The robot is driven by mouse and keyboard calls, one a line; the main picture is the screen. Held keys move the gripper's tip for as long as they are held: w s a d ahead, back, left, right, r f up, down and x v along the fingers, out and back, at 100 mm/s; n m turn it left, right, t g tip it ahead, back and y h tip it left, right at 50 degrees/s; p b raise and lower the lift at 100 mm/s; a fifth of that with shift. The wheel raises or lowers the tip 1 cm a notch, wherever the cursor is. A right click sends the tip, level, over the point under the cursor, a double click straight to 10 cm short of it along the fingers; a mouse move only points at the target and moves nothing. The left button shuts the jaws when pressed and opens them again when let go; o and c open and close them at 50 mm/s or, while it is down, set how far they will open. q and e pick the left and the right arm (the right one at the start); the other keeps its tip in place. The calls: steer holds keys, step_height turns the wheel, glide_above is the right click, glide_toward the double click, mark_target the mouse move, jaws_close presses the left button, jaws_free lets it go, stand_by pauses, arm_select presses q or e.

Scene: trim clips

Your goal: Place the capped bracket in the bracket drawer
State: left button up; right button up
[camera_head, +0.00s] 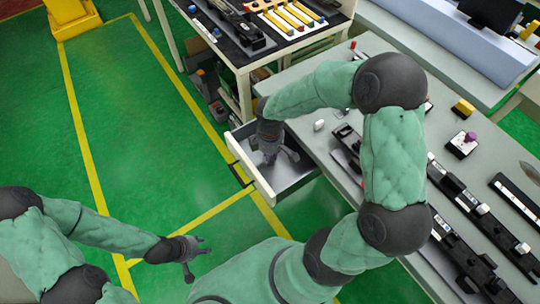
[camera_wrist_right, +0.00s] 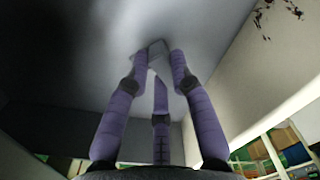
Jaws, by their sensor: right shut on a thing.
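The open drawer (camera_head: 246,166) juts out from the side of the grey worktable, with a white front and a grey inside. My right gripper (camera_head: 272,158) reaches down into it. In the right wrist view its purple fingers (camera_wrist_right: 157,60) close on a small grey piece (camera_wrist_right: 152,47), which looks like the bracket. The piece is mostly hidden by the fingertips. I cannot tell its cap, or whether it touches the drawer floor. My left gripper (camera_head: 201,258) is open and empty over the green floor at lower left.
The grey worktable (camera_head: 325,147) carries black rails with clips, a yellow block (camera_head: 463,108) and a button box (camera_head: 462,145). Another bench (camera_head: 245,62) with yellow bars stands behind the drawer. The green floor (camera_head: 135,120) left of the drawer is clear.

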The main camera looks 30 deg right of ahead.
steer(key=shift+f, duration=0.2)
steer(key=o, duration=0.9)
steer(key=shift+o, duration=0.2)
step_height(320, 180, up, 12)
steer(key=p, duration=0.4)
steer(key=shift+r+p, duration=0.2)
steer(key=shift+p, duration=0.15)
